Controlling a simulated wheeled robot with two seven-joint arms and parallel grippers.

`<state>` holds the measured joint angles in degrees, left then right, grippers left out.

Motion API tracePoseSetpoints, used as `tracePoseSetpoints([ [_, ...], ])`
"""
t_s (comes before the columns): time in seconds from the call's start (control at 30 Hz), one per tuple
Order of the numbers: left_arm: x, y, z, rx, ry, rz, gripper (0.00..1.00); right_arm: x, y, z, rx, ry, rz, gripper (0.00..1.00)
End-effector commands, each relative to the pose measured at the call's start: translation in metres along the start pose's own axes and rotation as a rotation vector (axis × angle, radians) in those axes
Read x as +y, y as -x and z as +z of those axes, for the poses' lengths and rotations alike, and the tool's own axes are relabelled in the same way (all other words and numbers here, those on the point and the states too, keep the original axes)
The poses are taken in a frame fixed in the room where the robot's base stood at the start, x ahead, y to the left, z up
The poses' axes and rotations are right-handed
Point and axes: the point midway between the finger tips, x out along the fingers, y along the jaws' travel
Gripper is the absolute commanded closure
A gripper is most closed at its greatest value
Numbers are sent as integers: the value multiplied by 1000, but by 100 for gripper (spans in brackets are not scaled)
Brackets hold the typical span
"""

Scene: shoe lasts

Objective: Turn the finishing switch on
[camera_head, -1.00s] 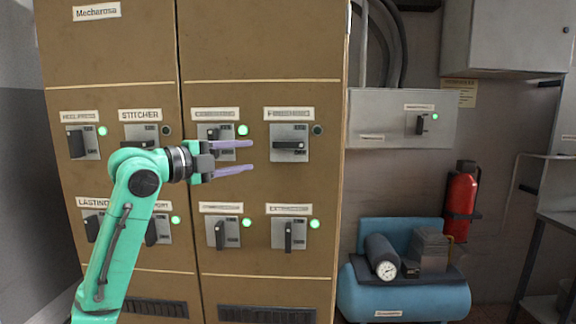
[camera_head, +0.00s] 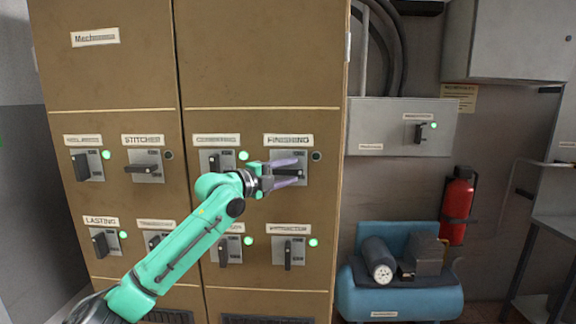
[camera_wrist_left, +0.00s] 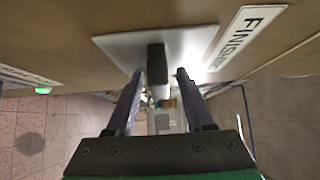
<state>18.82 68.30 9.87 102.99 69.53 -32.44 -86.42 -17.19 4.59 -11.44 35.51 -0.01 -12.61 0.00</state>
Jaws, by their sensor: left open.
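The finishing switch (camera_head: 292,173) is on the upper right of the brown cabinet, under the label FINISHING (camera_head: 288,140). Its black handle lies horizontal, and the round lamp (camera_head: 316,156) beside it is dark. My left gripper (camera_head: 296,172) is at this switch, its purple fingers open, one above and one below the handle in the head view. In the left wrist view the black handle (camera_wrist_left: 157,62) stands between the two fingertips (camera_wrist_left: 160,76), with the label FINISHING (camera_wrist_left: 246,36) at the right. I cannot tell whether the fingers touch the handle. My right gripper is not in view.
Other switches share the brown cabinet (camera_head: 260,80), most with green lamps lit. The stitcher switch (camera_head: 143,166) has a horizontal handle and dark lamp. At right are a grey box (camera_head: 385,138), a blue compressor (camera_head: 400,300) and a red extinguisher (camera_head: 457,205).

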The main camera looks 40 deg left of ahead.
Motion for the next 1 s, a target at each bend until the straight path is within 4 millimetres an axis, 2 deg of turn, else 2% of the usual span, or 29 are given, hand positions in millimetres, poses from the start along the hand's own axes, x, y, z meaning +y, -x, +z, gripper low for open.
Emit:
tracePoseSetpoints([
  [0.1,1,0,0,0,0,0,48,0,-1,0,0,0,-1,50],
  [0.13,1,0,0,0,0,0,55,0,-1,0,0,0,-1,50],
  [0.23,1,0,0,0,0,0,93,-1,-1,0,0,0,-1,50],
  [0.27,1,0,0,0,0,0,100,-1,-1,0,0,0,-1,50],
  [0.67,3,0,0,1,26,-25,100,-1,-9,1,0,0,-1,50],
  [1.0,7,1,0,1,165,-167,100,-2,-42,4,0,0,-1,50],
])
